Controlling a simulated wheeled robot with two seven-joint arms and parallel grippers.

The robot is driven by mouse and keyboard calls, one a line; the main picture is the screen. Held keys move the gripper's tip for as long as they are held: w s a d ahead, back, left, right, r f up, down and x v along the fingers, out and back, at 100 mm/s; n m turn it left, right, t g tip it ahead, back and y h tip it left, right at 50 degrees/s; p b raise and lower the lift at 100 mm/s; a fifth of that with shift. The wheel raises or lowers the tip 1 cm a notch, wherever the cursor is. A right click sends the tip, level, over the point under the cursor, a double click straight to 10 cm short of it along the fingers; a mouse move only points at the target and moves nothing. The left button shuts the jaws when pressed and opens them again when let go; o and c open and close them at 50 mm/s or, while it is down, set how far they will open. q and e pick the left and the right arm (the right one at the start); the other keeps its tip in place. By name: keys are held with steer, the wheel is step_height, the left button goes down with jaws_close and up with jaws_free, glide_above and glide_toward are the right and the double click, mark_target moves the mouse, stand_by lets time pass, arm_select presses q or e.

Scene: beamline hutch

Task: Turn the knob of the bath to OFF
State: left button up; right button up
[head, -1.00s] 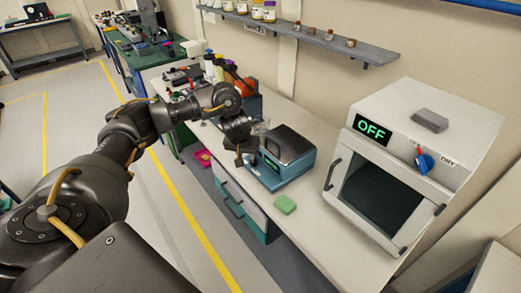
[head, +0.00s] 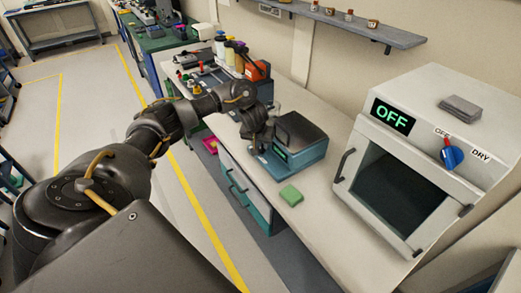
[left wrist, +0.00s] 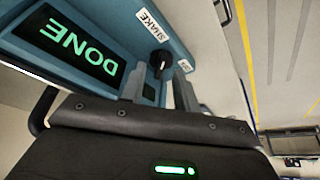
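The bath (head: 308,153) is a teal box with a dark top on the bench, and it also shows close up in the left wrist view (left wrist: 115,22). Its display (left wrist: 68,44) reads DONE in green. Its black knob (left wrist: 158,64) sits between a SHAKE label (left wrist: 152,24) and an OFF label (left wrist: 185,66); I cannot tell which way it points. My left gripper (head: 259,150) is at the bath's front. In the left wrist view its fingers (left wrist: 158,90) are apart, one on each side of the knob; contact is not clear. My right gripper is not in view.
A white oven-like unit (head: 349,190) with an OFF display and blue knob (head: 452,155) stands to the right. A green sponge (head: 291,195) lies on the bench before the bath. Bottles (head: 229,52) and an orange box (head: 257,70) stand behind. A shelf (head: 340,25) runs above.

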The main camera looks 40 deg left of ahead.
arm_select(q)
steer(key=shift+w+a+f, duration=0.15)
steer(key=shift+w+f, duration=0.05)
steer(key=shift+f, duration=0.4)
steer(key=shift+w+f, duration=0.1)
steer(key=shift+f, duration=0.05)
jaws_close()
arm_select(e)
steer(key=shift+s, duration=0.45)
